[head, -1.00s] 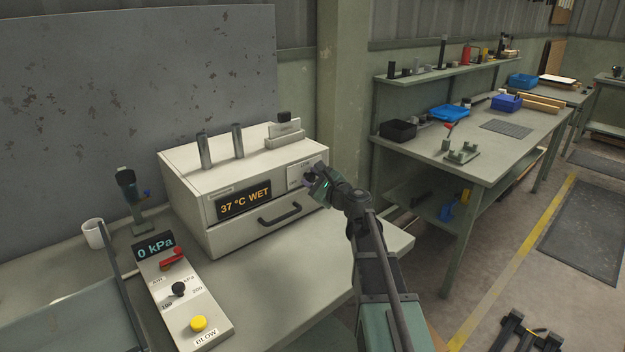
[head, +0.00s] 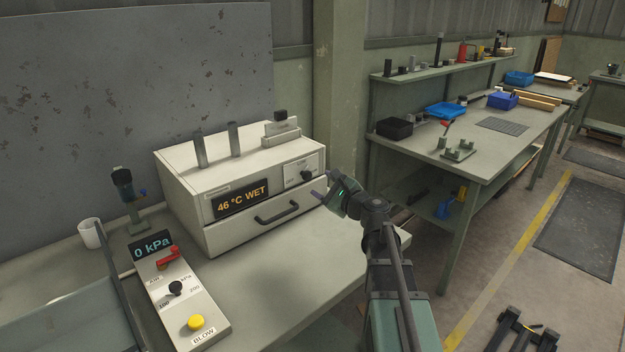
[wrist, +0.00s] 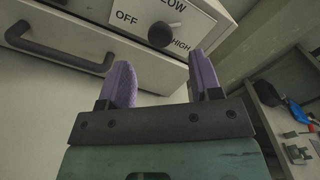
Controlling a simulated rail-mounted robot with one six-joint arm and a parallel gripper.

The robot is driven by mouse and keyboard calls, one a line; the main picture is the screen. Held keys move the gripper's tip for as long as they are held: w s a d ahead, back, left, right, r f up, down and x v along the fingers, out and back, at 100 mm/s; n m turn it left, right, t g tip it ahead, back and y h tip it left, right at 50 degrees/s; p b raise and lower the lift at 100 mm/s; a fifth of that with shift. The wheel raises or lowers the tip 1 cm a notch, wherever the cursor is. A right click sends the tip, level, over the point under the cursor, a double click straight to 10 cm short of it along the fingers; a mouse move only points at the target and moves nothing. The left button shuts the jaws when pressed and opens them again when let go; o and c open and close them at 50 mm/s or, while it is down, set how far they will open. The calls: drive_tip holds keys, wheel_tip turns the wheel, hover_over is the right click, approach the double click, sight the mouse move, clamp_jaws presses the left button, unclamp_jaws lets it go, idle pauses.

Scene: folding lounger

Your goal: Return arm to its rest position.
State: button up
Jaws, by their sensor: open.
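My gripper (head: 326,195) is in front of the right end of a cream heater box (head: 230,166), apart from its control knob (head: 306,175). In the wrist view my gripper (wrist: 164,86) is open, with two purple fingers spread and nothing between them. The knob also shows in the wrist view (wrist: 160,35), beyond the fingers, between the LOW and HIGH marks. The box display (head: 241,201) reads 46 °C WET. Its drawer, with a dark handle (head: 277,213), looks shut.
A control panel (head: 181,290) with a red lever, black knob and yellow BLOW button stands at front left, reading 0 kPa. A white cup (head: 90,234) is at far left. A bench (head: 470,150) with trays and tools is at right. Bench top before the drawer is clear.

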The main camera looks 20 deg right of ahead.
drive_tip(key=v, duration=0.4)
drive_tip(key=shift+s+d, duration=0.1)
drive_tip(key=s+a+f+n+g+p, duration=0.2)
drive_tip(key=s+a+n+g+p, duration=0.1)
drive_tip(key=a+n, duration=0.3)
drive_tip(key=s+a+f+n+g+p, duration=0.2)
drive_tip(key=s+a+n+g+p, duration=0.1)
drive_tip(key=s+a+n+g, duration=0.2)
drive_tip(key=s+a+f+n+g+h+p, duration=0.1)
drive_tip(key=s+a+f+n+g+p, duration=0.1)
drive_tip(key=a+n, duration=0.6)
drive_tip(key=shift+s+a+g+p, duration=0.1)
drive_tip(key=shift+s+g+p, duration=0.15)
drive_tip(key=shift+s+g, duration=0.55)
drive_tip(key=shift+s+a+g+p, duration=0.15)
drive_tip(key=shift+s+g, duration=0.35)
drive_tip(key=shift+g, duration=0.6)
drive_tip(key=s+n+g+h, duration=0.1)
drive_tip(key=s, duration=0.1)
drive_tip(key=s+n+g+h+p, duration=0.1)
drive_tip(key=s+n+h, duration=0.1)
drive_tip(key=s+d+n+g+h+p, duration=0.1)
drive_tip(key=s+n, duration=0.1)
drive_tip(key=shift+s+d+f+h, duration=0.1)
drive_tip(key=shift+s+f+h, duration=0.15)
drive_tip(key=shift+h, duration=0.15)
drive_tip(key=shift+d+f, duration=0.1)
